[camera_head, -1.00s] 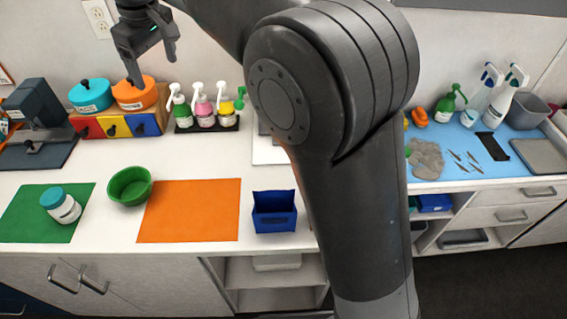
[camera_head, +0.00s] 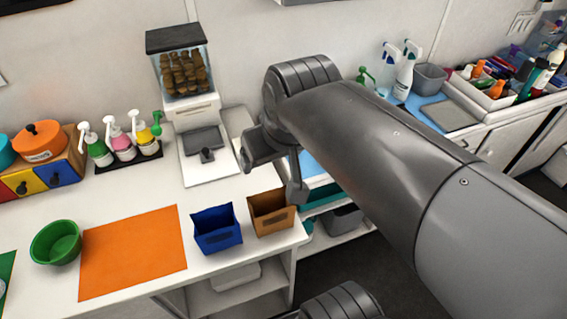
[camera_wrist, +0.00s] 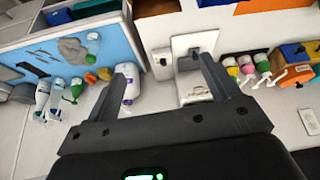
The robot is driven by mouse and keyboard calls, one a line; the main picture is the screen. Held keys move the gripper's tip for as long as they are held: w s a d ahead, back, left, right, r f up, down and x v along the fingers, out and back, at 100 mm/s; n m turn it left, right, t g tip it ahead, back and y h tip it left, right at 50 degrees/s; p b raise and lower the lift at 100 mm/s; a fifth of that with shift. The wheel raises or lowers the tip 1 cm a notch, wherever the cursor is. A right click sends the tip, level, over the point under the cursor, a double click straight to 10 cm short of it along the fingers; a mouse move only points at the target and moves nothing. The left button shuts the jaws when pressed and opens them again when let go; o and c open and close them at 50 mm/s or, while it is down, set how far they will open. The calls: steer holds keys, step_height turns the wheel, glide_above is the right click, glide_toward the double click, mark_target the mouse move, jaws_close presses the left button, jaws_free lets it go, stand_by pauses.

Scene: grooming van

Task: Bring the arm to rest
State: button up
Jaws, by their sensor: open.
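My gripper (camera_head: 275,178) is at the centre of the head view, over the right end of the white counter, near the brown bin. Its two fingers are spread apart. In the wrist view my gripper (camera_wrist: 168,85) is open with nothing between the fingers. A white bottle with purple marks (camera_wrist: 130,82) shows close beside one finger in that view. My arm reaches in from the lower right of the head view and hides part of the counter behind it.
A blue bin (camera_head: 217,236) and a brown bin (camera_head: 271,220) stand at the counter's front edge. A treat dispenser (camera_head: 187,110) stands behind. An orange mat (camera_head: 133,262) and green bowl (camera_head: 56,243) lie left. Spray bottles (camera_head: 405,72) stand at the back right.

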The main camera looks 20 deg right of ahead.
steer(key=shift+m, duration=0.6)
steer(key=s+f, duration=0.1)
steer(key=s+d+f, duration=0.1)
steer(key=shift+s+d+f, duration=0.3)
steer(key=shift+s+f, duration=0.1)
